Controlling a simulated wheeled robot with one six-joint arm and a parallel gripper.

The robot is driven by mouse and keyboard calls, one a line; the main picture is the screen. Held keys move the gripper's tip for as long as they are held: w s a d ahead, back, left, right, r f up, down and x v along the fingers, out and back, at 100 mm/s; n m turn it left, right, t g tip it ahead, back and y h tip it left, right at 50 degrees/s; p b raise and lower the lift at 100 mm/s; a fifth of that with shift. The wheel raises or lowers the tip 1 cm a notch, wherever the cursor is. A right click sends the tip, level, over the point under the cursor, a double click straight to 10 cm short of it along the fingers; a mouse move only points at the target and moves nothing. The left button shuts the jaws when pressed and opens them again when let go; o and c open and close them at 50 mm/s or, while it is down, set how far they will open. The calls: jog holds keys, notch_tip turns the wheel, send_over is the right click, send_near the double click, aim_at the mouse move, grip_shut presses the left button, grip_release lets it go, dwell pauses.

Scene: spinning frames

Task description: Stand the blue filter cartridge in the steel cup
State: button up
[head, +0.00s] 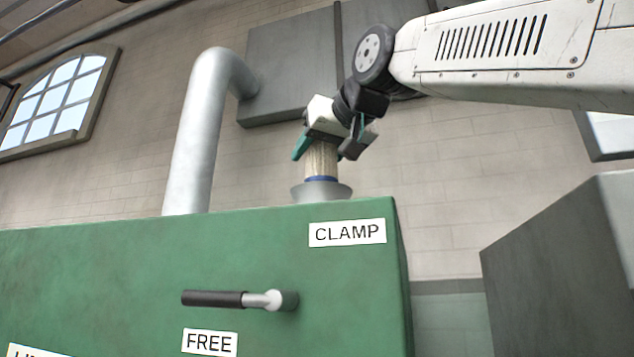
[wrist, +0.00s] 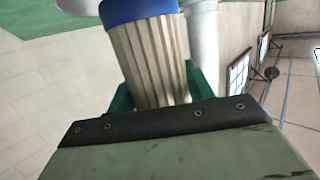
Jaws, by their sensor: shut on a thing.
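The filter cartridge (head: 322,162) has a pale pleated body and a blue end band (head: 321,179) at the bottom. My gripper (head: 326,147) is shut on its upper part and holds it roughly upright. The steel cup (head: 320,192) is a flared grey cup on top of the green machine. The blue end is at the cup's mouth; whether it is inside or just above and behind the rim I cannot tell. In the wrist view the pleated body (wrist: 155,55) sits between the green fingers, and its blue end (wrist: 138,10) is cut by the top edge.
The green machine (head: 130,270) carries a lever (head: 235,299) lying level, pointing left, near CLAMP (head: 347,233) and FREE (head: 210,342) labels. A thick pale pipe (head: 197,130) rises left of the cup. A dark grey box (head: 560,270) stands at right.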

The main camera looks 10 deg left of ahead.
aim_at(318, 177)
jog(key=shift+s+f, duration=0.1)
jog(key=shift+f, duration=2.3)
jog(key=shift+f, duration=0.15)
jog(key=o, duration=1)
jog(key=shift+o, duration=0.2)
jog(key=shift+r, duration=0.2)
jog(key=v, duration=1.2)
jog(key=shift+f, duration=0.15)
